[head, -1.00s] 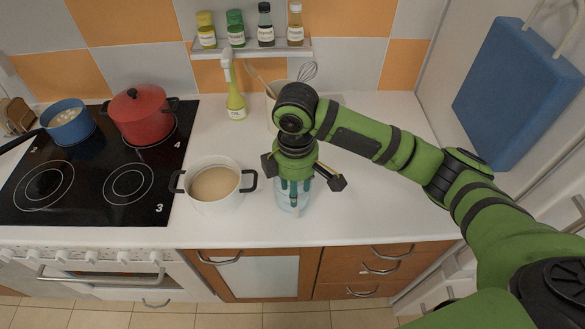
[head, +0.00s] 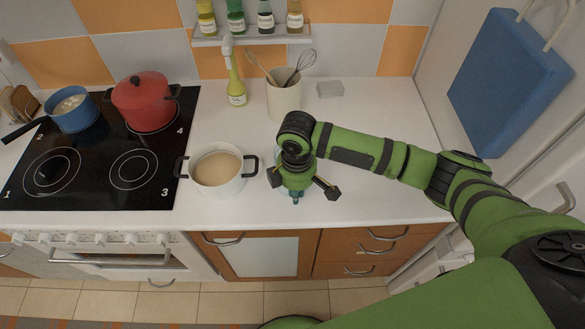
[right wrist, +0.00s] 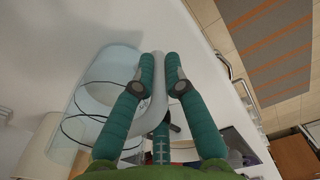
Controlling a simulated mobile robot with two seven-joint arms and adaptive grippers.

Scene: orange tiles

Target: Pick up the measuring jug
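The measuring jug is clear and stands on the white counter. In the head view only a sliver of it (head: 281,156) shows, as my right gripper (head: 296,193) and wrist cover most of it. In the right wrist view the jug (right wrist: 95,85) is at the left, with its pale rounded handle (right wrist: 158,98) running between my right gripper's two teal fingers (right wrist: 160,72). The fingers are straight and flank the handle closely; the third finger sits apart below. The gripper looks open around the handle. Whether any finger touches it is not clear. My left gripper is not in view.
A white pot (head: 216,188) stands close left of my right gripper. A utensil pot (head: 283,102) and an oil bottle (head: 236,92) are behind. The hob (head: 100,185) holds a red pot (head: 145,105) and a blue saucepan (head: 70,112). The counter right of the gripper is clear.

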